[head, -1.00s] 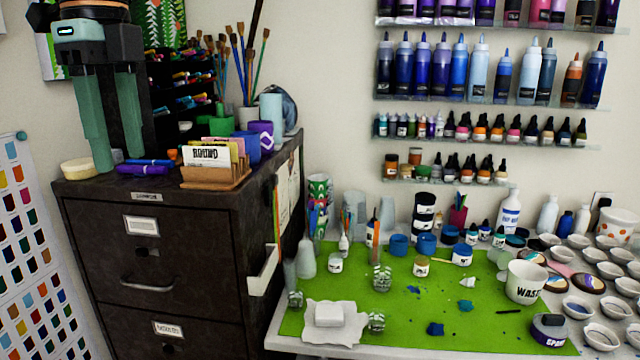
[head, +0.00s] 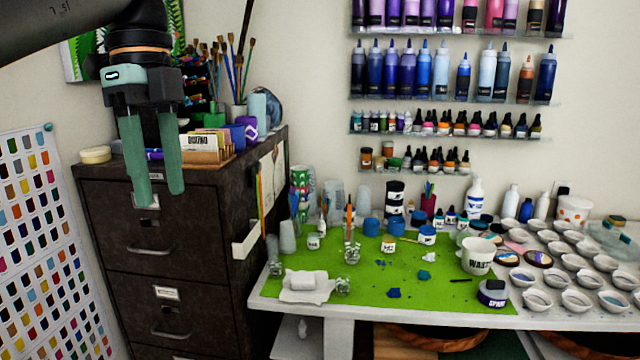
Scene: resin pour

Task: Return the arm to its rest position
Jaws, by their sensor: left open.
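My left gripper (head: 158,198) hangs down in front of the dark filing cabinet (head: 205,235) at the upper left of the head view. Its two green fingers are apart with nothing between them. They cover part of the cabinet's top drawer front and top edge. My left arm comes in across the top left corner. My right gripper is not in view.
A white table with a green mat (head: 375,282) stands right of the cabinet. It holds jars, a WASTE cup (head: 478,256), a white block on a cloth (head: 302,285) and several small bowls (head: 576,300). Bottle shelves (head: 460,101) hang behind. The cabinet top carries a card holder (head: 207,156) and brushes.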

